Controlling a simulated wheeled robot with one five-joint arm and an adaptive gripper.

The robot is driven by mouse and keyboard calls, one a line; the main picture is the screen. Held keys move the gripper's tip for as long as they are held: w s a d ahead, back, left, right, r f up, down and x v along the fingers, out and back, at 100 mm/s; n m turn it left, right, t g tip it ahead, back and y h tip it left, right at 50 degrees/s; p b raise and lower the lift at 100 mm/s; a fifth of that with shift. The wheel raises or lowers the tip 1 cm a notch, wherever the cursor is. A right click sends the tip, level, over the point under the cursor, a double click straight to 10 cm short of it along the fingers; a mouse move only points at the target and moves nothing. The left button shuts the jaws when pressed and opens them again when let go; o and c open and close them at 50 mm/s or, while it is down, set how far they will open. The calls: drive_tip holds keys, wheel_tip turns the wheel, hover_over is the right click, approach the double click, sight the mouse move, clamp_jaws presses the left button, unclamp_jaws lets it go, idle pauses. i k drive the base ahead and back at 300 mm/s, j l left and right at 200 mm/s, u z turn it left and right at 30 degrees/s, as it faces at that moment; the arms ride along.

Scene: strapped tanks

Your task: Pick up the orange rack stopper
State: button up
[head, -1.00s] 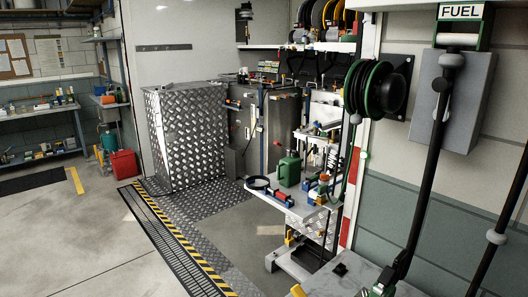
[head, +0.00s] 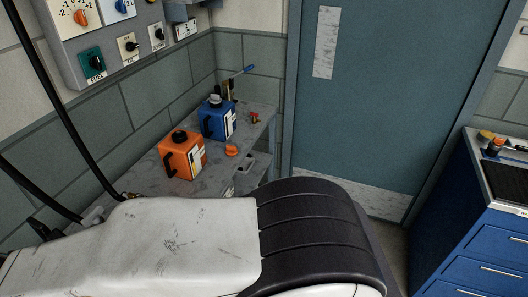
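A small round orange piece (head: 232,150) lies on the grey bench near its front edge, to the right of an orange canister. It may be the orange rack stopper, but it is too small to tell for sure. No rack is clearly seen in the head view. My gripper is not in view.
The orange canister (head: 182,155) and a blue canister (head: 217,119) stand on the grey worktop (head: 143,178). A small red item (head: 254,118) lies farther back. A control panel (head: 110,35) hangs above. A blue-grey door (head: 375,100) and blue drawer cabinet (head: 480,230) stand right.

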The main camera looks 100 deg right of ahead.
sight(230, 150)
drive_tip(key=z, duration=3)
